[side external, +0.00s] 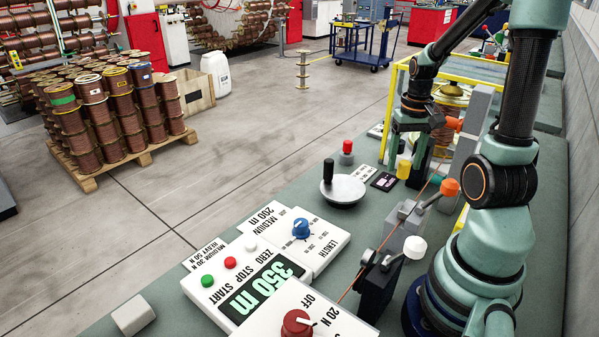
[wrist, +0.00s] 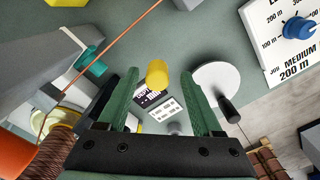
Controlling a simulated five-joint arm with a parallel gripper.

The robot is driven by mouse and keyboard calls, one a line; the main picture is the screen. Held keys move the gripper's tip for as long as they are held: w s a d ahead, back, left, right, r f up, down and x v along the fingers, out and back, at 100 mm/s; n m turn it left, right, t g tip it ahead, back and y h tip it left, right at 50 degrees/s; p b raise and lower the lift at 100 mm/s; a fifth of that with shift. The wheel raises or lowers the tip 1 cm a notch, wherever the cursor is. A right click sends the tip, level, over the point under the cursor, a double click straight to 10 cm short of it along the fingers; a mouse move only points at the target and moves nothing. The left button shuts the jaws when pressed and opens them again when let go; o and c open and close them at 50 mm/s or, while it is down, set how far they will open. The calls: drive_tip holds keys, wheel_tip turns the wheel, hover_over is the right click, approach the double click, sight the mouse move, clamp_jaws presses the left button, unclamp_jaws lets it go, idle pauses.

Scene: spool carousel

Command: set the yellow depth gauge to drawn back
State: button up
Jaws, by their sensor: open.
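The yellow depth gauge (side external: 404,168) shows as a small yellow cylinder near the back of the green bench, in front of my gripper (side external: 413,158). In the wrist view, the yellow gauge (wrist: 157,74) lies between the tips of the two green fingers. My gripper (wrist: 159,92) is open, with bare gaps on both sides of the gauge. I cannot tell how far the gauge is drawn out, nor whether the fingers are level with it. Its far end and mount are hard to make out.
A white disc with a black crank handle (side external: 328,172) stands left of the gauge, with a red knob (side external: 347,147) behind it. An orange-knobbed lever (side external: 449,187) and copper wire lie to the right. The control panel (side external: 318,247) fills the front.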

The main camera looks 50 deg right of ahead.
sight(404, 163)
wheel_tip(404, 163, up, 11)
drive_tip(key=shift+f, duration=0.15)
idle(0.4)
drive_tip(key=w+a+r+n+t, duration=0.1)
drive_tip(key=w+a+n+t, duration=0.1)
drive_tip(key=a, duration=0.9)
drive_tip(key=w+a+n+t, duration=0.3)
drive_tip(key=a+n, duration=0.4)
drive_tip(key=a, duration=0.5)
drive_tip(key=shift+w+a+r+t, duration=0.2)
drive_tip(key=shift+w+r+t, duration=0.15)
drive_tip(key=shift+w, duration=0.4)
